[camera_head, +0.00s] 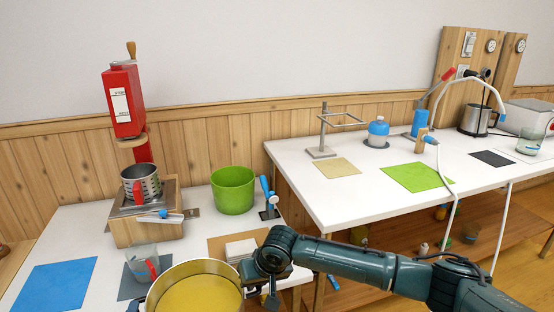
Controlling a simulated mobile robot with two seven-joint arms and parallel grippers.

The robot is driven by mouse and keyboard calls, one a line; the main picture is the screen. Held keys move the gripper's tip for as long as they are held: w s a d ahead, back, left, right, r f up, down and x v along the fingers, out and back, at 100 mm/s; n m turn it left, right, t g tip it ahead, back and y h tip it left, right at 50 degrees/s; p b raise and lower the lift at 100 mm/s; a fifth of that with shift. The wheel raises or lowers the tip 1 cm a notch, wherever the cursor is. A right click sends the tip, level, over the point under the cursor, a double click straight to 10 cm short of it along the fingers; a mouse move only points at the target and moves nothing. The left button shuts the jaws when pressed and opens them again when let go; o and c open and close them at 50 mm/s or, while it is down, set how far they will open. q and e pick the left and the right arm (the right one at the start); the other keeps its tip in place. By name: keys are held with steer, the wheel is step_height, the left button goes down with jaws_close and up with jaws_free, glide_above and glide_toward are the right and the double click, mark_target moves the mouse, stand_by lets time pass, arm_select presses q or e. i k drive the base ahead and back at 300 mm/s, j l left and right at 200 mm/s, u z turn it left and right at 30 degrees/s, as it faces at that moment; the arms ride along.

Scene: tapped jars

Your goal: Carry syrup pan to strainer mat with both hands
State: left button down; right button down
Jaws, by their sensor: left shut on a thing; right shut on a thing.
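The syrup pan (195,294) is a round, pale-rimmed pan of yellow syrup at the bottom edge, cut off below. My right gripper (268,281) is shut at the pan's right side. Only a dark bit of my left gripper (134,305) shows at the pan's left side; its fingers are out of frame. Which mat is the strainer mat is not marked. A tan mat (338,169) lies in front of a grey metal stand with a square frame (324,138) on the right table. A green mat (418,177) and a black mat (492,158) lie further right.
The left table holds a red press (122,101), metal cup (141,183), green pot (233,191), glass jar (141,262) and blue mat (54,285). A blue-capped bottle (378,133) and hosed tap (421,120) stand on the right table (330,205). A gap separates the tables.

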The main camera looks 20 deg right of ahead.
mark_target(413, 175)
steer(key=k+l, duration=0.1)
steer(key=l, duration=1.25)
steer(key=k+l+z, duration=0.1)
steer(key=l, duration=2.6)
steer(key=k+z, duration=0.05)
